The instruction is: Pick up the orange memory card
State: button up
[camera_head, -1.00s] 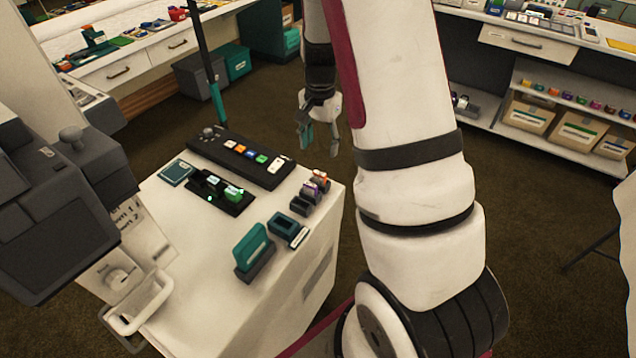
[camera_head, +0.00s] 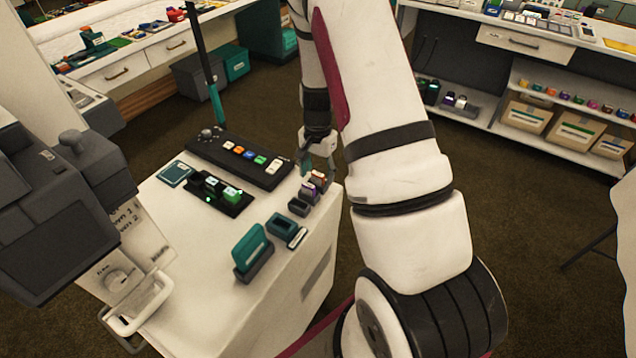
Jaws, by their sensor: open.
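A small orange item, which looks like the orange memory card (camera_head: 319,175), stands at the far right corner of the white cabinet top (camera_head: 215,262). It is at the back of a short row of dark holders, just behind a purple piece (camera_head: 309,187). My gripper (camera_head: 316,169) is open, with its teal fingers pointing down close to the orange item. I cannot tell whether the fingers touch it or are on either side of it. The card's lower part is hidden in its holder.
A black panel with coloured buttons (camera_head: 245,158) lies left of my gripper. A black tray with green-topped pieces (camera_head: 213,192), a teal upright block (camera_head: 250,247) and a teal frame (camera_head: 282,227) share the cabinet top. A grey machine (camera_head: 50,230) stands at left.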

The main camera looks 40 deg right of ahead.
jog(key=shift+c, duration=0.2)
jog(key=c, duration=1.1)
jog(key=shift+r, duration=0.15)
